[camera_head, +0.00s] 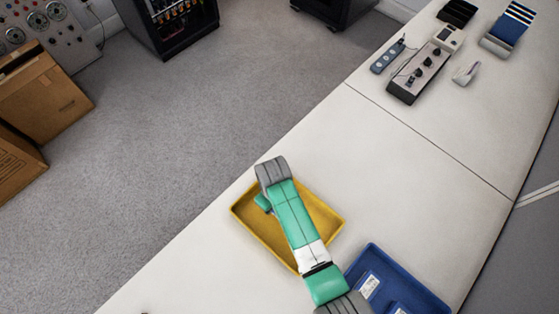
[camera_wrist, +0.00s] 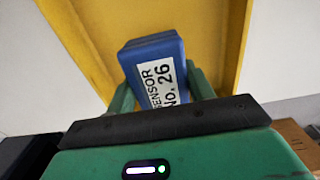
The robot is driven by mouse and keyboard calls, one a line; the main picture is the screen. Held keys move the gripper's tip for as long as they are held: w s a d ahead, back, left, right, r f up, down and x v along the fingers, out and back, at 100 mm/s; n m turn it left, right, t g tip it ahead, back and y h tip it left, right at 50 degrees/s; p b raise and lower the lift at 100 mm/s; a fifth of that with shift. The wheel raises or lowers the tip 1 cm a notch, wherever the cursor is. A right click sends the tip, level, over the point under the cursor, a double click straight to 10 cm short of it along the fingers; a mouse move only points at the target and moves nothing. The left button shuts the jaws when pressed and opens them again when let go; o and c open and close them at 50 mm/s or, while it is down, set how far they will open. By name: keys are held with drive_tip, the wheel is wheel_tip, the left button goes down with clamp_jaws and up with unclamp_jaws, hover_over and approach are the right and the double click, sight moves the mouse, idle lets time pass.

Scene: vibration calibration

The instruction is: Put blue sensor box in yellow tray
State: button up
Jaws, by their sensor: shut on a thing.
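The blue sensor box (camera_wrist: 152,60), with a white label reading "SENSOR No. 26", is held between the green fingers of my gripper (camera_wrist: 163,88) in the wrist view. The yellow tray (camera_wrist: 222,40) lies behind the box in that view. In the head view the yellow tray (camera_head: 326,222) sits on the white bench. My green and grey arm crosses over it and hides part of it. The held box is hidden under my arm there. I cannot tell whether the box touches the tray floor.
A blue tray (camera_head: 405,275) with white-labelled boxes stands close to the right of the yellow tray, partly under my arm. The bench between is clear.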

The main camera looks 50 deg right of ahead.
drive_tip(key=shift+f+b, duration=0.7)
drive_tip(key=shift+f, duration=1.75)
drive_tip(key=o, duration=1)
drive_tip(key=shift+o, duration=0.2)
wheel_tip(320, 180, up, 12)
drive_tip(key=p, duration=0.3)
drive_tip(key=shift+r, duration=0.2)
